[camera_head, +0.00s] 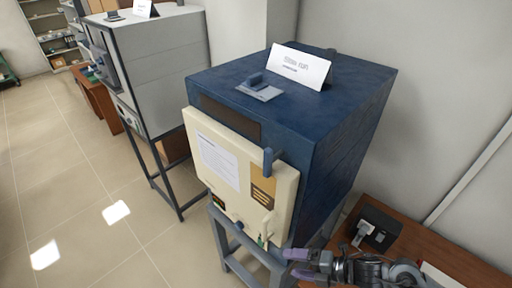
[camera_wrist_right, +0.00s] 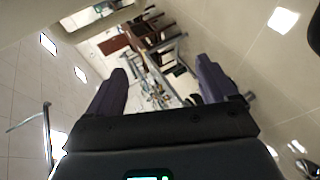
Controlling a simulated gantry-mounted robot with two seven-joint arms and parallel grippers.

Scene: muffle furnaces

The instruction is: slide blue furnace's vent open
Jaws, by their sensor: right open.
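The blue furnace (camera_head: 330,130) stands on a dark metal stand in the middle of the head view, its cream door (camera_head: 225,150) facing front left. On its top is the vent, a grey plate (camera_head: 268,93) with a small blue knob (camera_head: 256,79). I cannot tell from here how far the vent is open. My right gripper (camera_head: 291,262) is low at the bottom of the head view, well below the furnace top and apart from the vent. In the right wrist view its two purple fingers (camera_wrist_right: 162,88) are spread, with nothing between them. My left gripper is not in view.
A white folded sign (camera_head: 300,66) stands on the furnace top behind the vent. A grey furnace (camera_head: 150,60) stands to the left. A wooden table (camera_head: 430,240) with a black device (camera_head: 376,228) is at the lower right. The wall is close on the right.

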